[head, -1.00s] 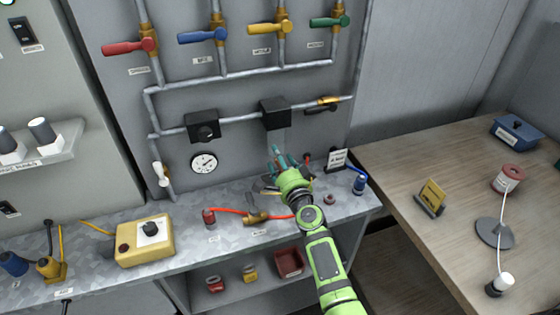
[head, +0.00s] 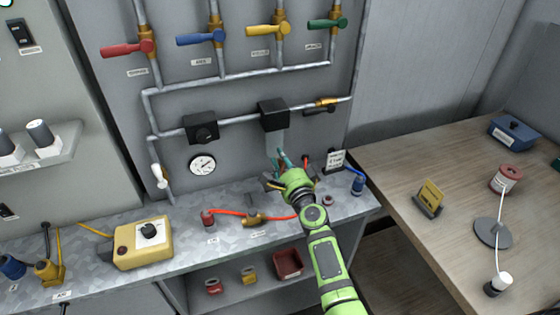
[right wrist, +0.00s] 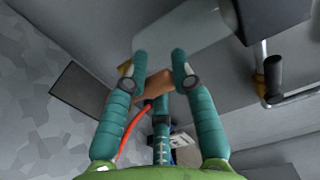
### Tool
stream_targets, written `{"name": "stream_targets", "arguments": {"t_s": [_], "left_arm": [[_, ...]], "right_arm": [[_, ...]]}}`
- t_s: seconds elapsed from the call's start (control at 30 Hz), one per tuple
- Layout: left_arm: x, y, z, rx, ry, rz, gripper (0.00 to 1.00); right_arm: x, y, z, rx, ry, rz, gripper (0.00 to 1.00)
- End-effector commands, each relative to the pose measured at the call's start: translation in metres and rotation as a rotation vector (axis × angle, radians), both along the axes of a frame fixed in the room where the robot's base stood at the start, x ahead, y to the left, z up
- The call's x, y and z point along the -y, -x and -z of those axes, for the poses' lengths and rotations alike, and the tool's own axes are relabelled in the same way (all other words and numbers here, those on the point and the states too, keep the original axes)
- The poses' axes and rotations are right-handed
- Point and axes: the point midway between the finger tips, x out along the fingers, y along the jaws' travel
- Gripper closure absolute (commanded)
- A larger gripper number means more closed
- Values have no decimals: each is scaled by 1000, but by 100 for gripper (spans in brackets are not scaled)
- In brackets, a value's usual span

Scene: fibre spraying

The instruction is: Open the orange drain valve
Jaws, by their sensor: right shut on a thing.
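My right gripper (head: 281,160) is at the back of the bench, just under a see-through bowl (head: 275,143) that hangs below a black block on the pipe. In the right wrist view its teal fingers (right wrist: 160,78) are shut on an orange-brown piece (right wrist: 153,84), which looks like the orange drain valve under the see-through bowl (right wrist: 185,45). The fingers hide part of this piece, and I cannot tell how far it is turned. In the head view the piece is hidden by the hand. My left gripper is not in view.
The black block (head: 273,114) and a brass valve with a dark handle (head: 322,106) are above the hand. A red hose (head: 232,211) crosses the bench below it. A small sign (head: 335,160) and a blue fitting (head: 357,185) stand close on the right.

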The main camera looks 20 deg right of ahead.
Motion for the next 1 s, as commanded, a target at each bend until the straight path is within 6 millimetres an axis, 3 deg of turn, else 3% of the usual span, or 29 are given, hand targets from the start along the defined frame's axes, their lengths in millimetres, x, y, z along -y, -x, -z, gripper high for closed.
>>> {"name": "stream_targets", "arguments": {"t_s": [0.07,0.1,0.17,0.63,0.77,1.0], "left_arm": [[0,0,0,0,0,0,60],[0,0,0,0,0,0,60],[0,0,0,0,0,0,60],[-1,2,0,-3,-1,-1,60],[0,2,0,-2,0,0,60],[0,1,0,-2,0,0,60]], "right_arm": [[4,1,4,-7,2,8,100],[4,1,4,-7,2,9,66],[4,1,4,-7,3,8,45],[1,10,3,-3,3,3,45],[3,29,3,-5,1,6,45],[6,81,4,-7,3,6,45]]}}
